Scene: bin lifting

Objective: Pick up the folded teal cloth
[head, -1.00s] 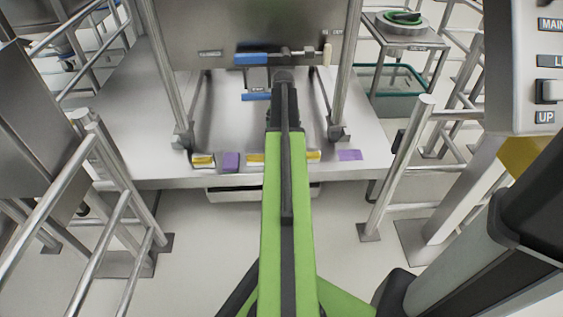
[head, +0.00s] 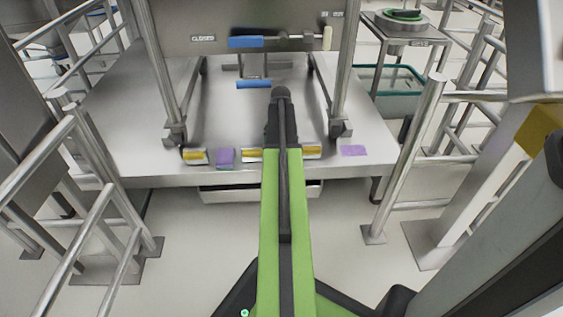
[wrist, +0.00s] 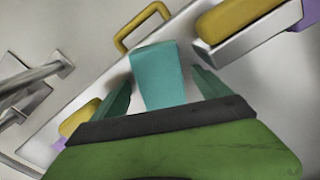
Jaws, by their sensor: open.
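The folded teal cloth (wrist: 158,75) shows in the wrist view as a teal block in the middle, over the pale metal surface. My gripper (wrist: 162,79) is open, with one dark teal finger on each side of the cloth. Gaps show between the cloth and both fingers. The near end of the cloth is hidden behind my gripper's body. In the head view my green arm reaches toward the metal table (head: 110,120); I cannot make out my fingertips or the cloth apart from it there.
Yellow-topped pieces (head: 195,156) and a purple block (head: 225,158) sit along the table's front edge. A purple patch (head: 354,151) lies to the right. A yellow loop handle (wrist: 140,25) and yellow block (wrist: 240,18) are near the cloth. Metal railings (head: 410,150) stand on both sides.

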